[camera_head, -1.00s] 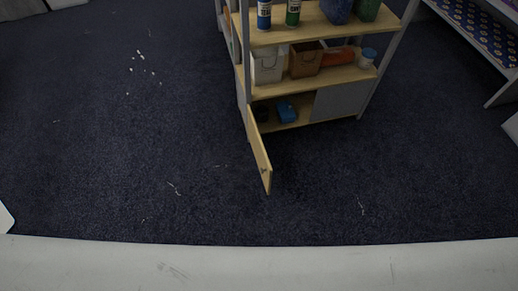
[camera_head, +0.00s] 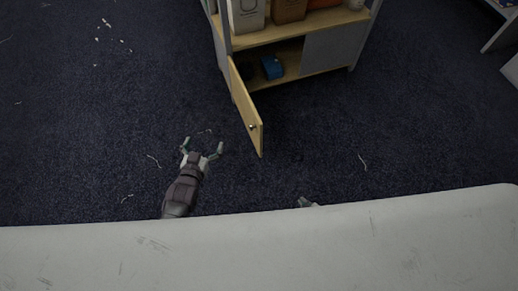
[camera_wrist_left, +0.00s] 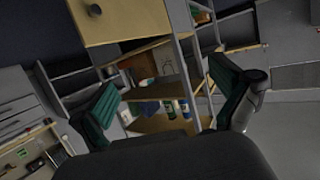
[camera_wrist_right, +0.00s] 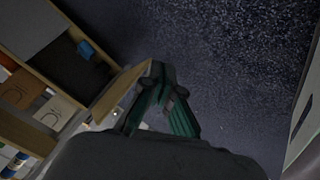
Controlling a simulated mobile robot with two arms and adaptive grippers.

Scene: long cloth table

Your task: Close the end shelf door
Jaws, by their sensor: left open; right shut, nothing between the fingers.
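The end shelf door (camera_head: 245,107) is a light wooden panel with a small round knob (camera_head: 252,127). It stands open, swung out from the lower left compartment of the wooden shelf (camera_head: 272,38). My left gripper (camera_head: 202,145) is open and empty, left of the door and apart from it. The door also fills the top of the left wrist view (camera_wrist_left: 125,18). My right gripper (camera_wrist_right: 162,78) is shut and empty. In the right wrist view its fingers overlap the door's edge (camera_wrist_right: 118,93); I cannot tell whether they touch. In the head view only its tip shows.
A blue item (camera_head: 271,67) lies inside the open compartment. A grey panel (camera_head: 330,45) covers the compartment's right half. Bins (camera_head: 247,14) stand on the shelf above.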

